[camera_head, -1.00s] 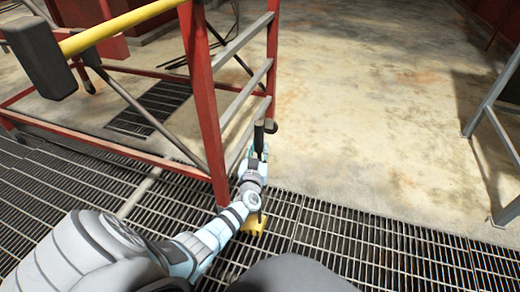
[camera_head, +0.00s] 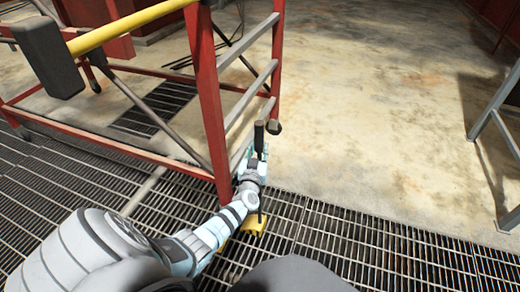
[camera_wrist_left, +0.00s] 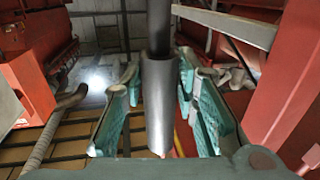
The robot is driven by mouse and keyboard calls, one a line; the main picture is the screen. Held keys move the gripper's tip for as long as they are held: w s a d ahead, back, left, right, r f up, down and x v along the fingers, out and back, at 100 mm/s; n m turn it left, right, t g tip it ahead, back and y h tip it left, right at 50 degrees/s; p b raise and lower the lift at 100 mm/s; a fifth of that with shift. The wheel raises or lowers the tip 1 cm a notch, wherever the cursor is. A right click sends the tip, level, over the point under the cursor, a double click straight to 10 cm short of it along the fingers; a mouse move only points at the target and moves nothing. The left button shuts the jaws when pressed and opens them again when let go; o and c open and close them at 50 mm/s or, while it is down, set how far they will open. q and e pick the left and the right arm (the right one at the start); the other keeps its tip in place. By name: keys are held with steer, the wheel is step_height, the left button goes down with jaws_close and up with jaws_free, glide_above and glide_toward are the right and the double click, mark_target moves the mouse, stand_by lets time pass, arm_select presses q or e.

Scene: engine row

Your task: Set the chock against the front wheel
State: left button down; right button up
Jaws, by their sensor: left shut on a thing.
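My left gripper (camera_head: 256,160) is shut on the dark upright handle (camera_head: 259,137) of the chock, beside the red corner post of a wheeled frame. The chock's yellow block (camera_head: 253,223) shows at the lower end, just over or on the grating; I cannot tell whether it touches. In the left wrist view the dark handle (camera_wrist_left: 160,105) runs between the teal fingers (camera_wrist_left: 160,110). A dark round part (camera_head: 273,127), possibly a wheel, shows just beyond the gripper at the frame's end. The front wheel cannot be made out for certain. My right gripper is not in view.
The red frame (camera_head: 209,100) with grey rails and a yellow bar (camera_head: 130,28) stands at the left, close to my arm. Grating (camera_head: 370,250) covers the near floor. Bare concrete (camera_head: 380,120) lies open to the right. A grey metal stand (camera_head: 490,110) is at the right edge.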

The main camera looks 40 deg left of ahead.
arm_select(q)
steer(key=shift+s+a+r, duration=0.2)
steer(key=shift+a+r, duration=0.1)
steer(key=shift+a, duration=0.45)
stand_by(0.4)
stand_by(0.4)
steer(key=c, duration=1.6)
jaws_free()
steer(key=o, duration=0.4)
steer(key=shift+s+d, duration=0.1)
steer(key=v, duration=1.2)
steer(key=shift+f, duration=0.15)
